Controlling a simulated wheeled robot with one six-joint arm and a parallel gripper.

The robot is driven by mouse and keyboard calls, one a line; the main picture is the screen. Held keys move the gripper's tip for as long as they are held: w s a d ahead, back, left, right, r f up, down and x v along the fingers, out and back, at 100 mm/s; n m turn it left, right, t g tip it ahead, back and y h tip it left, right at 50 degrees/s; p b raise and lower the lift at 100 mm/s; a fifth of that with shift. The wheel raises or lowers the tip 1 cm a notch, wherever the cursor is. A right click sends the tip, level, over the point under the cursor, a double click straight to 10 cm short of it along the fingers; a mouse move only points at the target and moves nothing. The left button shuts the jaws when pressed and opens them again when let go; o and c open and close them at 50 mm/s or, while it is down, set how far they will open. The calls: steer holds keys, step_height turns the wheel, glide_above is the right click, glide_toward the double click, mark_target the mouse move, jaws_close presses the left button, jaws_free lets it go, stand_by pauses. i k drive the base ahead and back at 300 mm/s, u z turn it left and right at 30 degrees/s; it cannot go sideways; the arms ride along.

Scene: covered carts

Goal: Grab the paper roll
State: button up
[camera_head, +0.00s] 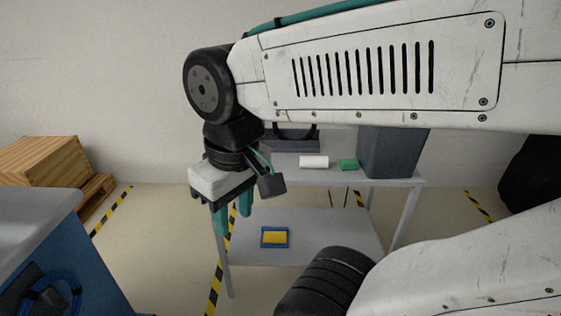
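The paper roll (314,162) is a small white cylinder lying on its side on the top shelf of a grey cart (298,176). My gripper (234,222) points down in front of the cart's left side, to the left of the roll and lower in the picture. Its two teal fingers show apart with nothing seen between them. The roll is in plain view and the gripper is apart from it.
A green block (348,164) lies just right of the roll, beside a dark grey bin (391,153). A dark toolbox-like object (290,140) stands behind. A blue and yellow item (275,237) lies on the lower shelf. A blue cabinet (60,245) stands at left.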

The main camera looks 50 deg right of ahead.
mark_target(305, 161)
steer(key=z, duration=0.4)
steer(key=i, duration=0.85)
steer(key=z, duration=0.9)
